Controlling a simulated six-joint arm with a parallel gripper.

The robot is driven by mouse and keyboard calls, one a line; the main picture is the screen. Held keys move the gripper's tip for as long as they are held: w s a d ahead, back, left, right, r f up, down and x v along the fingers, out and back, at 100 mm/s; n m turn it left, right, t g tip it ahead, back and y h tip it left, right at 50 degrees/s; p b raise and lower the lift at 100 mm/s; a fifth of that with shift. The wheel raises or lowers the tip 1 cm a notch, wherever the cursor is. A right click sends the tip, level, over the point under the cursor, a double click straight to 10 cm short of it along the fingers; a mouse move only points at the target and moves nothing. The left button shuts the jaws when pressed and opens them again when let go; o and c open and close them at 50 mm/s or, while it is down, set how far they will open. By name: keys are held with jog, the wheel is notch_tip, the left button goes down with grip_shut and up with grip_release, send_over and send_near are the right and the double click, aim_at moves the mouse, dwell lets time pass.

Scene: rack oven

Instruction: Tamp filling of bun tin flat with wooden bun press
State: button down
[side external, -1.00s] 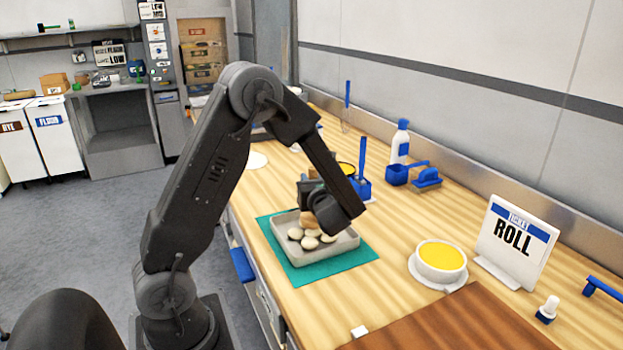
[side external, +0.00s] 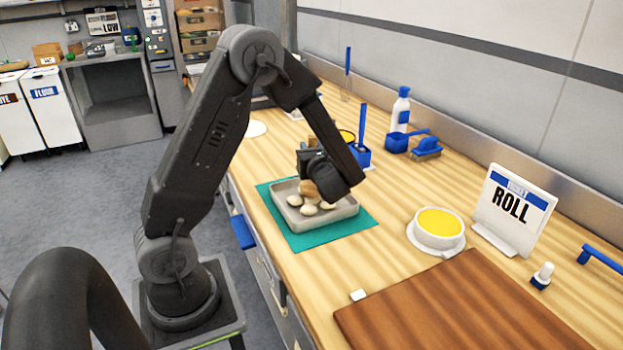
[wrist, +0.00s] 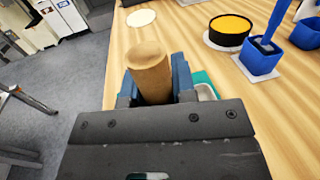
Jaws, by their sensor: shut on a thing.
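A shallow grey bun tin (side external: 347,211) sits on a green mat (side external: 300,242) on the wooden counter. Several pale round dough pieces (side external: 308,210) lie in it. My gripper (wrist: 154,86) is shut on the wooden bun press (wrist: 149,68), a light-brown cylinder that shows between the fingers in the wrist view. In the side view my gripper is over the tin, and the press (side external: 309,188) points down among the dough pieces. The arm hides the far part of the tin. Whether the press touches the dough, I cannot tell.
A white bowl of yellow filling (side external: 438,228) and a ROLL sign (side external: 513,210) stand to the right. A brown board (side external: 460,310) lies in front. Blue holders (side external: 397,142), a brush (side external: 427,146) and a bottle (side external: 401,108) stand behind.

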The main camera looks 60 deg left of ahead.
jog(key=shift+f, duration=2)
jog(key=shift+f, duration=0.1)
dwell(0.3)
dwell(0.6)
jog(key=shift+r, duration=1.9)
jog(key=shift+s+d+r, duration=0.1)
jog(key=shift+s+d, duration=0.6)
jog(key=shift+d, duration=0.25)
jog(key=shift+s+d+r, duration=0.1)
jog(key=shift+s+d, duration=0.6)
jog(key=shift+d, duration=0.2)
